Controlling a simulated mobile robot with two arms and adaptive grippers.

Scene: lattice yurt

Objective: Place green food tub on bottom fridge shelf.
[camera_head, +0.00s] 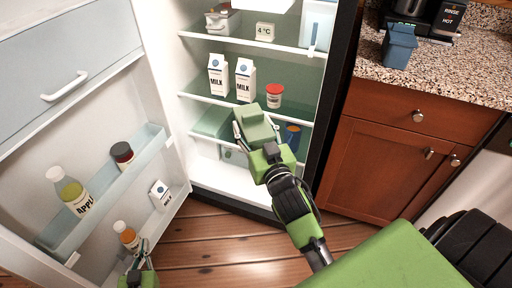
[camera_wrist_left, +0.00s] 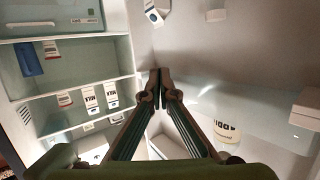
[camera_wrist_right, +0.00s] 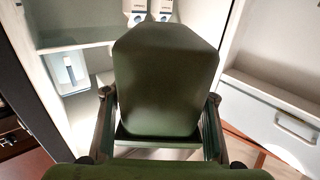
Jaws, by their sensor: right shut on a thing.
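My right gripper (camera_head: 262,146) is shut on the green food tub (camera_head: 255,124) and holds it in front of the open fridge's lower shelves. The tub also fills the middle of the right wrist view (camera_wrist_right: 165,80), between the two fingers. The fridge's bottom surface (camera_head: 225,178) is white and mostly bare below the tub. My left gripper (camera_head: 138,262) is low beside the open fridge door. In the left wrist view its fingertips (camera_wrist_left: 160,85) meet with nothing between them. The tub hides part of the lower shelf behind it.
Two milk cartons (camera_head: 218,76) and a red-lidded cup (camera_head: 275,95) stand on a middle shelf. A blue container (camera_head: 292,135) stands lower right. Door bins hold an apple bottle (camera_head: 68,190), a dark-lidded jar (camera_head: 122,154) and a carton (camera_head: 160,194). The counter cabinet (camera_head: 380,160) bounds the right.

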